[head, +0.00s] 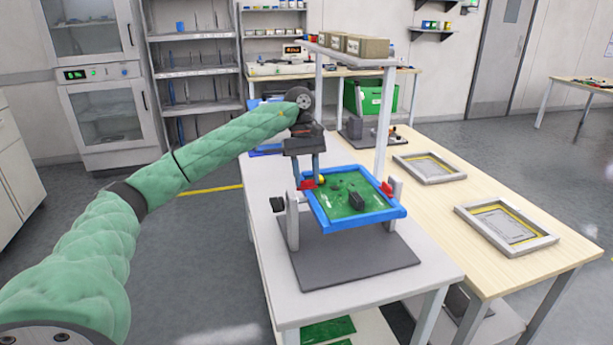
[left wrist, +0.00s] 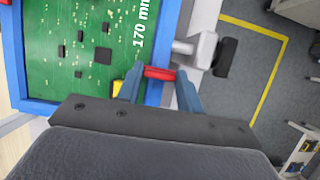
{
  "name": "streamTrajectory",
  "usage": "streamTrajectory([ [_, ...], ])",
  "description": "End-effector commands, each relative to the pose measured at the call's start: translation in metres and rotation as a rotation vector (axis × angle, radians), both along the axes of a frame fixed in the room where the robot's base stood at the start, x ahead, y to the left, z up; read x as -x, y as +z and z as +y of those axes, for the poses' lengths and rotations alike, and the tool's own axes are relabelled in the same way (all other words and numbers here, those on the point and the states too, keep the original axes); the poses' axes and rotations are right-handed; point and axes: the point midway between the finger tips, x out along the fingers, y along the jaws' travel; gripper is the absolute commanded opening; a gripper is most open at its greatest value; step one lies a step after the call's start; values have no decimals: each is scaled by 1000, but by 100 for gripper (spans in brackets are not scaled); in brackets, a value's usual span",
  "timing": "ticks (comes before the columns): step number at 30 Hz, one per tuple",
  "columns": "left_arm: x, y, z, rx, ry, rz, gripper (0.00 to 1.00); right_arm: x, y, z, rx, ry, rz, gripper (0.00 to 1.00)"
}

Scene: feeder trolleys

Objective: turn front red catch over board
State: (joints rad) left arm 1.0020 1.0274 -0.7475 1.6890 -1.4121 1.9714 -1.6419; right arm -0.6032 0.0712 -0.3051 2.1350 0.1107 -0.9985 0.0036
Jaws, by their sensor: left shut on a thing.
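A green circuit board (head: 345,196) with dark chips sits in a blue frame (head: 362,219), held on a stand with side posts. My left gripper (head: 310,183) reaches down at the frame's left side and is shut on a red catch (head: 307,184). In the left wrist view my gripper's fingers (left wrist: 160,75) stand either side of this red catch (left wrist: 159,73), which lies across the blue rim (left wrist: 156,92). I cannot tell whether its end overhangs the board (left wrist: 70,85). A second red catch (head: 386,188) is on the frame's right side. My right gripper is not in view.
The stand's dark grey base (head: 355,262) rests on a white table (head: 300,310). A black knob (head: 278,204) sticks out left of the stand. A wooden table (head: 500,250) with two grey frames (head: 507,226) adjoins at the right. A shelf upright (head: 384,125) rises behind the board.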

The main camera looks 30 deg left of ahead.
Motion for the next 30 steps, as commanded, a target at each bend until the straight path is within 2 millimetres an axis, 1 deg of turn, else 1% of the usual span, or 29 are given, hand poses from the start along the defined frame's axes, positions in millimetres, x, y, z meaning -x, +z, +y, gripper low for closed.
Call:
streamTrajectory([
  [1,0,1,0,0,0,-1,14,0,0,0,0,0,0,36],
  [2,0,1,0,0,0,-1,40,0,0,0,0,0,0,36],
  [3,0,1,0,0,0,-1,48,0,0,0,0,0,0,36],
  [5,0,1,0,0,0,-1,58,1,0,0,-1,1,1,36],
  [13,0,0,0,1,0,-1,58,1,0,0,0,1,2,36],
  [16,-1,4,1,0,1,-2,58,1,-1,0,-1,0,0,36],
  [20,-5,16,5,0,2,-2,58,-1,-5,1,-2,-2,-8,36],
  [22,-8,27,8,2,2,-3,58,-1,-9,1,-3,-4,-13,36],
  [25,-10,37,11,-1,2,-2,58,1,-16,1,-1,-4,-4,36],
  [30,-14,53,17,0,3,-1,58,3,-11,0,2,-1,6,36],
])
